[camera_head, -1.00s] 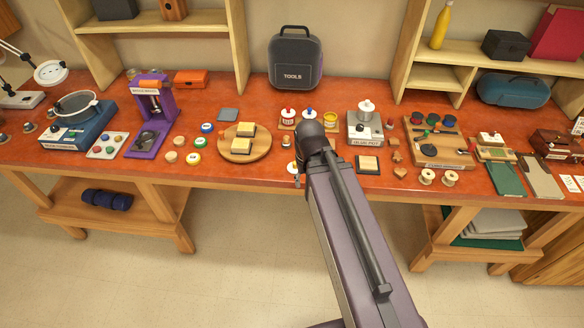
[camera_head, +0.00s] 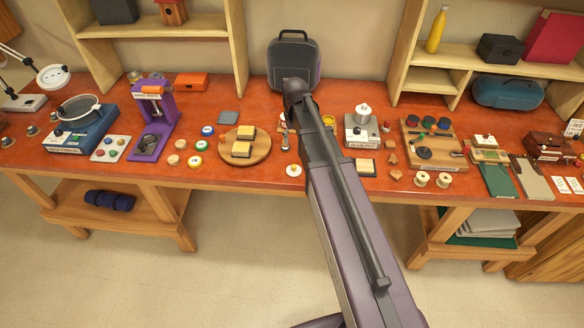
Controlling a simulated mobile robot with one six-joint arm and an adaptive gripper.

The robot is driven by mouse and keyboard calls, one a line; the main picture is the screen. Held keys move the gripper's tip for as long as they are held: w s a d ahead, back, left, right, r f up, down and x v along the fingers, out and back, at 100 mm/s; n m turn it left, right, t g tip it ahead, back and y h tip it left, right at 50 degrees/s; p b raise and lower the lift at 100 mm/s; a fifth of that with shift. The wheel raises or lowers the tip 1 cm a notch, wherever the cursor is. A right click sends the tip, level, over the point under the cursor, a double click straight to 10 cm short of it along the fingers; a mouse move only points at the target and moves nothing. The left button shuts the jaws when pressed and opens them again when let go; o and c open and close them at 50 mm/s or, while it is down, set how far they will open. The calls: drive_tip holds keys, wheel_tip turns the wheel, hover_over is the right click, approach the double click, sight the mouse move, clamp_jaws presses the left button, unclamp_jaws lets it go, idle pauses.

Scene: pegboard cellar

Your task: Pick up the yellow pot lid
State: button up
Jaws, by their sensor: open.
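The yellow pot lid (camera_head: 328,120) shows only in part on the orange-red bench, just right of my arm; my arm covers its left side. My arm reaches up the middle of the view, and its dark far end is over the back part of the bench, in front of the tool case. A red-topped pot (camera_head: 282,117) shows in part left of the arm. The blue-topped pot is hidden.
A dark tool case (camera_head: 293,60) stands at the back, close behind my arm's end in the picture. A labelled grey device with a white knob (camera_head: 362,128) stands right of the lid. A round wooden board (camera_head: 262,150) with yellow blocks is at the left.

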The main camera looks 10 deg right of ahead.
sight(294, 166)
drive_tip(key=shift+f, duration=0.15)
wheel_tip(294, 166, down, 8)
drive_tip(key=b, duration=0.8)
drive_tip(key=shift+s+f+b, duration=0.1)
drive_tip(key=shift+f+b, duration=0.1)
drive_tip(key=shift+b, duration=0.15)
idle(0.5)
drive_tip(key=shift+s+a+f+b, duration=0.15)
drive_tip(key=shift+f+b, duration=2.45)
drive_tip(key=c, duration=0.9)
